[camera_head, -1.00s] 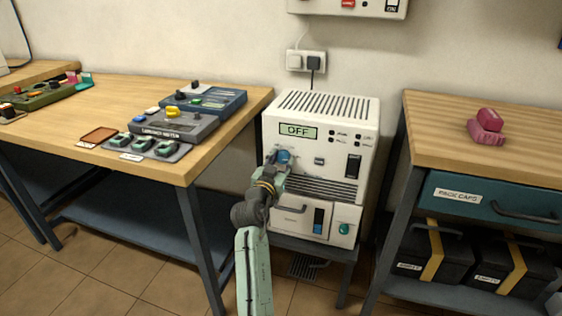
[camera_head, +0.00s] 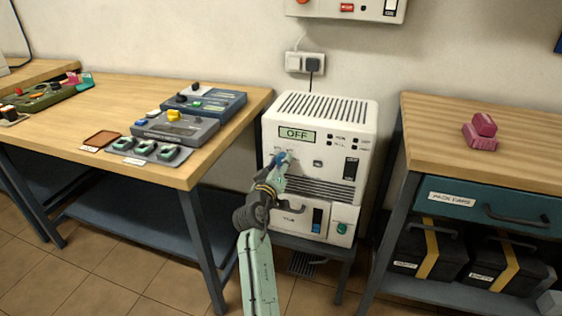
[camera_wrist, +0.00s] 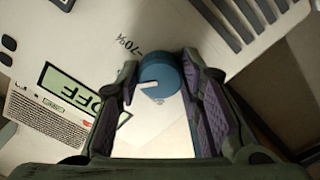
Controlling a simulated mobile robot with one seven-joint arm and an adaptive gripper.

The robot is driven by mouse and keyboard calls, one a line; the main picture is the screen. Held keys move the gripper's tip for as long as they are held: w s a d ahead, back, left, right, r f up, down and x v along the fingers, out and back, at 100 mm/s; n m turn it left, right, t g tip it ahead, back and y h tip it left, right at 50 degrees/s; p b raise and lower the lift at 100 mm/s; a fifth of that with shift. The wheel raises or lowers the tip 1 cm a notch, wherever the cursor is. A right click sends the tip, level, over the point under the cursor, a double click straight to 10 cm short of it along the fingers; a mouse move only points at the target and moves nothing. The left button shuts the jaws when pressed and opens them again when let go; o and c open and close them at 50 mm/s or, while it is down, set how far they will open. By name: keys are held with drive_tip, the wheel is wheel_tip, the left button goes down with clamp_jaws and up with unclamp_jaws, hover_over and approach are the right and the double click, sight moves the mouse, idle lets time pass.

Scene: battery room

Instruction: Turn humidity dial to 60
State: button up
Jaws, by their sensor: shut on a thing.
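The blue humidity dial (camera_head: 281,157) is on the front of a white machine (camera_head: 345,112), below its display (camera_head: 297,134), which reads OFF. My gripper (camera_head: 284,162) is at the dial and partly hides it. In the wrist view the dial (camera_wrist: 160,68) sits between my two purple-padded fingers, which are shut on it. A white pointer mark (camera_wrist: 148,85) on the dial points to the left and slightly down in that view. A printed "70%" mark shows just above and left of the dial; the other scale marks are hidden or too small to read.
A dark rocker switch (camera_head: 351,168) and a vent (camera_head: 322,188) are near the dial on the machine. A workbench (camera_head: 120,95) with meters stands left. Another bench (camera_head: 430,125) with pink blocks (camera_head: 482,131) stands right. A plugged socket (camera_head: 306,63) is above.

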drive_tip(key=shift+n, duration=0.6)
drive_tip(key=o, duration=1.2)
drive_tip(key=shift+c, duration=0.2)
drive_tip(key=shift+s, duration=0.1)
drive_tip(key=v, duration=1.2)
